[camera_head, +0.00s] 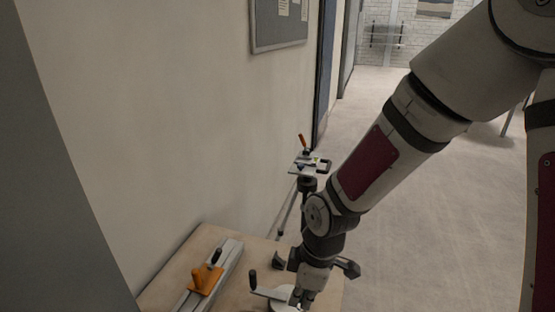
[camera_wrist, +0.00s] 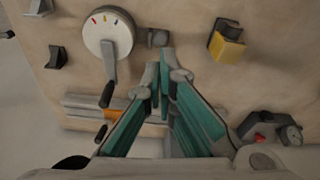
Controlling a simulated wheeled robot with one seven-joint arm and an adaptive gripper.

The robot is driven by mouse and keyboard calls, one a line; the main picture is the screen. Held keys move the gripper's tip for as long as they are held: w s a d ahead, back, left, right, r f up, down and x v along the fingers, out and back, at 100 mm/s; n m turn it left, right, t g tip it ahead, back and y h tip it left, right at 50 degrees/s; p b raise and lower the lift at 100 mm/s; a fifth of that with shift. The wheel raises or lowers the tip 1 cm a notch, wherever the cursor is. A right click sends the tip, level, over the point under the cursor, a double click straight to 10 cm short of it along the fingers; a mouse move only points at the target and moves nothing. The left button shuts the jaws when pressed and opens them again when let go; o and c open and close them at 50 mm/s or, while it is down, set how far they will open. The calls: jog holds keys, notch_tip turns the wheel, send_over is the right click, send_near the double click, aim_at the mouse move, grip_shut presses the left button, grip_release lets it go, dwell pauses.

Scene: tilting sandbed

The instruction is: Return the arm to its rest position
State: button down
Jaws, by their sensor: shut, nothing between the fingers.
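My arm reaches down from the upper right in the head view, with my gripper (camera_head: 300,299) low over the wooden table (camera_head: 210,240). In the wrist view my gripper (camera_wrist: 160,85) has its green-padded fingers together at the tips, with nothing between them. The fingertips are beside a white round dial (camera_wrist: 108,32) with coloured marks and a crank handle (camera_wrist: 107,92). I cannot tell whether they touch the dial's small grey side fitting (camera_wrist: 157,38). In the head view the dial is mostly hidden behind my gripper.
A grey rail with an orange handled block (camera_head: 206,279) lies on the table's left, near the wall (camera_head: 170,120). A yellow and black block (camera_wrist: 228,44) and a small gauge (camera_wrist: 291,135) show in the wrist view. A tripod stand (camera_head: 306,185) stands beyond the table. Open floor (camera_head: 440,220) lies right.

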jog(key=s+d+r+m+t, duration=0.1)
jog(key=s+d+r+m, duration=0.3)
jog(key=r, duration=0.4)
jog(key=s+d+r+m+t+h, duration=0.1)
jog(key=s+d+r+m+t, duration=0.1)
jog(key=d+r+m, duration=0.3)
jog(key=s+d+r+m+t, duration=0.2)
jog(key=s+d+r+m, duration=0.2)
jog(key=r, duration=0.8)
jog(key=s+m, duration=0.1)
jog(key=m, duration=0.1)
jog(key=shift+s+d+r+m+h, duration=0.25)
jog(key=shift+s+r+m+h, duration=0.05)
jog(key=shift+s+m+h, duration=0.1)
